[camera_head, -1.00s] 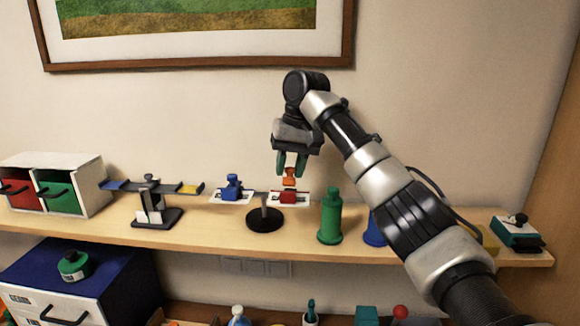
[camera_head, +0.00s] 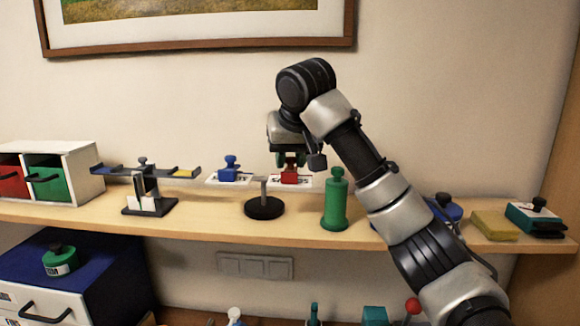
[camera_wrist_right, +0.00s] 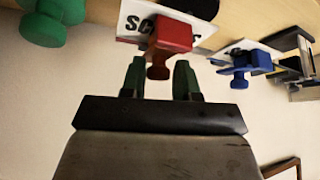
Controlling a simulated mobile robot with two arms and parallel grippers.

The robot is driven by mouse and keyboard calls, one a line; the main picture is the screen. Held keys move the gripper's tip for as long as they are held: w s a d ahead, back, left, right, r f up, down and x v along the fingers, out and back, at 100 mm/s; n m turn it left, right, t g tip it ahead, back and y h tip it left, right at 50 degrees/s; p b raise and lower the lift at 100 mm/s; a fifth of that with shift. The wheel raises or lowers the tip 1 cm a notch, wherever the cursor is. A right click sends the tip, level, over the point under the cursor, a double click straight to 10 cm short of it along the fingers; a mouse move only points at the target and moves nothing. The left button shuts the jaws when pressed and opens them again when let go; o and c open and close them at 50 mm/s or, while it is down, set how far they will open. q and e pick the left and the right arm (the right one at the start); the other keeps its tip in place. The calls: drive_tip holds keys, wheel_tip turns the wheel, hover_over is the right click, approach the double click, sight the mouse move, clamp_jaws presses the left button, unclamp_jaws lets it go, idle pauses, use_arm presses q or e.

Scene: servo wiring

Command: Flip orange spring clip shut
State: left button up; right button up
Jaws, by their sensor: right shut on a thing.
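The spring clip (camera_head: 290,177) sits on a white card at the right end of a small black-based stand. Its block looks red now, and its upper part is mostly hidden behind my right gripper (camera_head: 291,160) in the head view. In the right wrist view, the red clip (camera_wrist_right: 172,38) has a knobbed tab reaching down between the green fingertips of my right gripper (camera_wrist_right: 160,78). The gripper is shut on this tab. The card carries black lettering, partly covered by the clip. My left gripper is not in view.
A blue clip (camera_head: 229,170) on another white card (camera_head: 214,180) is at the stand's left end. A green bottle-shaped piece (camera_head: 336,200) stands close right of the stand. A balance-like stand (camera_head: 146,190) is to the left. The shelf front (camera_head: 225,226) is clear.

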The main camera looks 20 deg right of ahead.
drive_tip(key=shift+s+f+t, duration=0.1)
drive_tip(key=shift+f+t, duration=0.05)
drive_tip(key=shift+t, duration=0.15)
drive_tip(key=o, duration=0.8)
drive_tip(key=shift+d, duration=0.15)
drive_tip(key=shift+s+r+b, duration=0.25)
drive_tip(key=shift+r+b, duration=0.15)
drive_tip(key=shift+r, duration=0.05)
drive_tip(key=b+v, duration=0.1)
drive_tip(key=v, duration=0.8)
drive_tip(key=shift+s+r, duration=0.2)
drive_tip(key=shift+r, duration=0.05)
drive_tip(key=shift+f, duration=0.1)
